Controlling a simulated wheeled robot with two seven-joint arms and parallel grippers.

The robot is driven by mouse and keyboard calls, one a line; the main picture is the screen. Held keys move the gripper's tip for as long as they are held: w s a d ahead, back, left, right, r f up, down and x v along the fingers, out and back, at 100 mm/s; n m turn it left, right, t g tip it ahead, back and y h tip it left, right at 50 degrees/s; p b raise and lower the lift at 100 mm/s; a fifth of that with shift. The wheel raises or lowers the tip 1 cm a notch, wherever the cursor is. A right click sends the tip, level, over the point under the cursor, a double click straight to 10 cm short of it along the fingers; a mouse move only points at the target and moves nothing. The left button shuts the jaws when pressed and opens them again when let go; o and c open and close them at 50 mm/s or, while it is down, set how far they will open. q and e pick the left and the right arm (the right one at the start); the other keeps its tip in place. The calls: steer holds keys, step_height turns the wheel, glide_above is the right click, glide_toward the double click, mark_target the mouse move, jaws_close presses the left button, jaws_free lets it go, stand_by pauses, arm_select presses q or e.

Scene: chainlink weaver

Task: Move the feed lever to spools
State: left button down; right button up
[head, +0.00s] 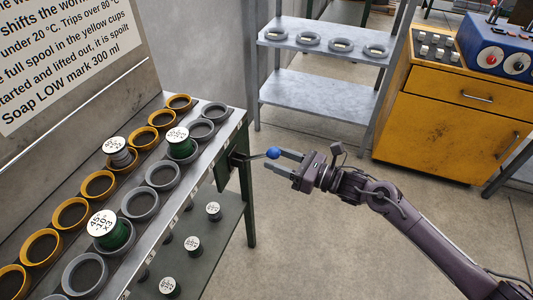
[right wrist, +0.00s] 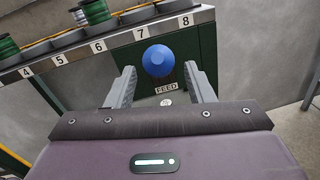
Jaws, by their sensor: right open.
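The feed lever ends in a blue ball knob (head: 272,153) on a thin rod that sticks out from a dark green panel (head: 222,172) at the right end of the spool bench. My right gripper (head: 285,162) is open, its fingertips close to the knob. Any marks for the lever's positions are not readable. My left gripper is not in view.
The bench (head: 232,122) carries yellow cups (head: 98,184) and grey cups (head: 162,174), some holding green spools (head: 110,232). More spools stand on a lower shelf (head: 222,232). A grey rack (head: 318,92) and a yellow cabinet (head: 440,125) stand behind. The floor between is clear.

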mark_target(266, 155)
steer(key=shift+x, duration=2.05)
jaws_close()
